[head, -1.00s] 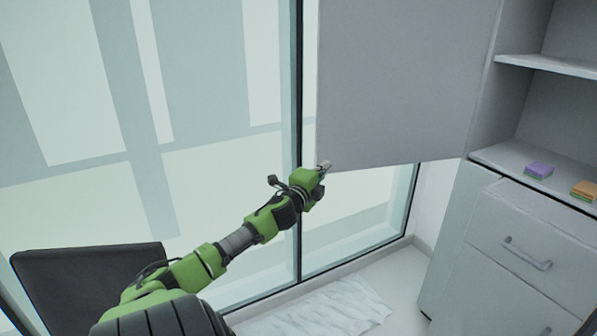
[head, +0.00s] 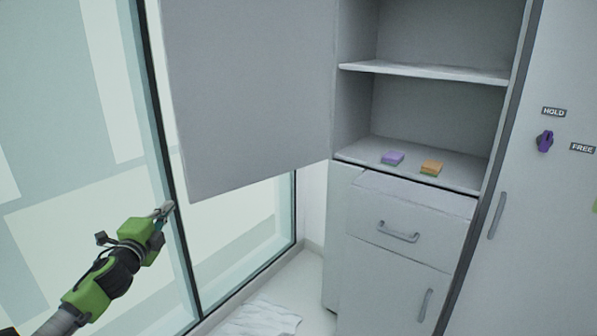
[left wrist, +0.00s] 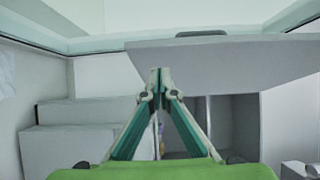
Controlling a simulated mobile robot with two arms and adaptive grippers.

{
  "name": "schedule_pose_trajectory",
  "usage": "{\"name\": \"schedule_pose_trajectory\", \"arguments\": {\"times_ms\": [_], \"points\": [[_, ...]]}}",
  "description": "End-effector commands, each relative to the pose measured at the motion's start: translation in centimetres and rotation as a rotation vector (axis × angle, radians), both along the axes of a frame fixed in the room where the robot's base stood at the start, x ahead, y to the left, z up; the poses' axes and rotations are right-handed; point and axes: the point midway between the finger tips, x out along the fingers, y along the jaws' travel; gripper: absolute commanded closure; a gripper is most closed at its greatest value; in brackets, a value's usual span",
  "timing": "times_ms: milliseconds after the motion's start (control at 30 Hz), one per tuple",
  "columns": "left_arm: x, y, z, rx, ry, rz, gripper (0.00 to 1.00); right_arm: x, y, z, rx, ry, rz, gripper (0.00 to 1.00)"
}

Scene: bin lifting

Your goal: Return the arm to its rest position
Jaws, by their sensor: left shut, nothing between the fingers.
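My left arm comes in from the lower left in the head view. Its left gripper (head: 164,210) is shut and empty, in front of the window and just left of the open cabinet door's lower corner. In the left wrist view the two fingers of the left gripper (left wrist: 160,75) meet at their tips with nothing between them. The grey cabinet door (head: 255,95) stands swung open to the left. My right gripper is not in view.
The open cabinet (head: 420,178) has shelves with a purple sponge (head: 393,158) and an orange sponge (head: 431,168). Below is a drawer (head: 408,215). A purple knob (head: 545,141) sits between HOLD and FREE labels at right. A white cloth-like sheet (head: 262,319) lies on the floor.

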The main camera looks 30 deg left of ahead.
Motion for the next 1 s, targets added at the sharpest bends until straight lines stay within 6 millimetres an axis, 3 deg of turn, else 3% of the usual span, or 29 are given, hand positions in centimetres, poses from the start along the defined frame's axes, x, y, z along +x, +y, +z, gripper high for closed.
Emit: {"name": "schedule_pose_trajectory", "arguments": {"times_ms": [167, 267, 367, 500, 567, 700, 833, 1000], "points": [[-0.1, -0.2, -0.5, -0.012, 0.004, 0.003, 1.00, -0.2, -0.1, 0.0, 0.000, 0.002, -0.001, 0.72], [-0.5, -1.3, -3.0, -0.076, 0.021, 0.024, 1.00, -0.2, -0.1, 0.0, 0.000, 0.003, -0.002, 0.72], [-1.7, -3.8, -7.8, -0.209, 0.060, 0.072, 1.00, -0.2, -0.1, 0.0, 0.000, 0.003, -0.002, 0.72], [-4.4, -10.0, -16.0, -0.458, 0.142, 0.161, 1.00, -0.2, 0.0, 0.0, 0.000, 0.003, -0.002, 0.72], [-5.7, -13.3, -19.0, -0.565, 0.183, 0.199, 1.00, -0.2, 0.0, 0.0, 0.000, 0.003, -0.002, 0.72], [-9.3, -21.7, -24.7, -0.805, 0.290, 0.285, 1.00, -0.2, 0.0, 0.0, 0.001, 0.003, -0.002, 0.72], [-12.6, -29.7, -27.7, -0.999, 0.395, 0.352, 1.00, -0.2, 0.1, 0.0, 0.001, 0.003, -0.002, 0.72], [-15.9, -37.3, -28.8, -1.167, 0.505, 0.406, 1.00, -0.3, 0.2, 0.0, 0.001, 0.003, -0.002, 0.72]]}}
